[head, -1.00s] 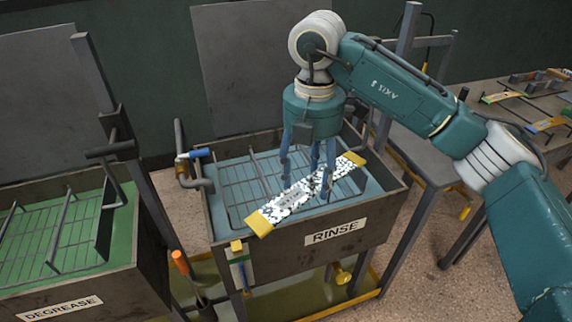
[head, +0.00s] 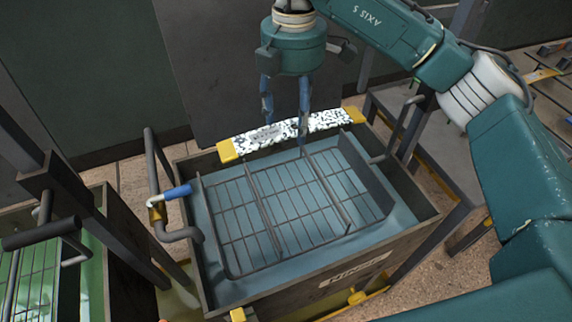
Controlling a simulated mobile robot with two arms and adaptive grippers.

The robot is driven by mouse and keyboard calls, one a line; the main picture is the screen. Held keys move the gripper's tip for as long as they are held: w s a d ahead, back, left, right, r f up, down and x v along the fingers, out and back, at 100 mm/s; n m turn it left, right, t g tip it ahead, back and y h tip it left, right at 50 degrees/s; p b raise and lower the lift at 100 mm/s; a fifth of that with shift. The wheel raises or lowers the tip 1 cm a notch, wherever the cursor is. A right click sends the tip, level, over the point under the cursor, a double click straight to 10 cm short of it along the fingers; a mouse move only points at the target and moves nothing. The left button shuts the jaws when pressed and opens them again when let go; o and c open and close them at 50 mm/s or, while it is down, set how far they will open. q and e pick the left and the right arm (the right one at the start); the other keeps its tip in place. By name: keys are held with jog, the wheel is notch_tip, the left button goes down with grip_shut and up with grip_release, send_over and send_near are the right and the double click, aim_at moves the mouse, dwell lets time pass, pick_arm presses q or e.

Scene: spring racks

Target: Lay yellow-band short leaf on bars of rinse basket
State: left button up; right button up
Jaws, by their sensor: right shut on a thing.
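The yellow-band short leaf (head: 283,134) is a slightly curved, speckled white strip with a yellow band at each end. My right gripper (head: 285,122) is shut on it near its middle. In the head view the leaf appears across the far edge of the rinse tank, above the far end of the rinse basket (head: 270,218); its exact height is hard to tell. The basket is a wire grid with upright dividing bars, and nothing lies on its bars. My left gripper is not in view.
The rinse tank (head: 418,212) holds bluish liquid around the basket. A pipe with a blue-handled valve (head: 178,192) stands at its left wall. The green degrease tank (head: 98,270) is at the left. A table with other leaves (head: 545,74) is at the right.

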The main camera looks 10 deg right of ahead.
aim_at(293, 128)
jog(key=shift+w, duration=0.2)
jog(key=f, duration=0.1)
jog(key=s+f, duration=0.2)
jog(key=f, duration=0.1)
jog(key=shift+a, duration=0.1)
jog(key=shift+w+f+p, duration=0.15)
jog(key=shift+f+p, duration=0.4)
jog(key=shift+f, duration=1.95)
jog(key=shift+w+f+p, duration=0.15)
jog(key=shift+f+p, duration=0.4)
jog(key=shift+f, duration=1.95)
jog(key=shift+w+f+p, duration=0.15)
jog(key=shift+f+p, duration=0.4)
jog(key=shift+f, duration=1.95)
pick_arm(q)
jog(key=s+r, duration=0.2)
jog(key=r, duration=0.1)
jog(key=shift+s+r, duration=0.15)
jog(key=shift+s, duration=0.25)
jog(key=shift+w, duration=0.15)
pick_arm(e)
jog(key=shift+f, duration=0.1)
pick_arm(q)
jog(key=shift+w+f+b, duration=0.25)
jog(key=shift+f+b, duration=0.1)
pick_arm(e)
jog(key=shift+f, duration=0.35)
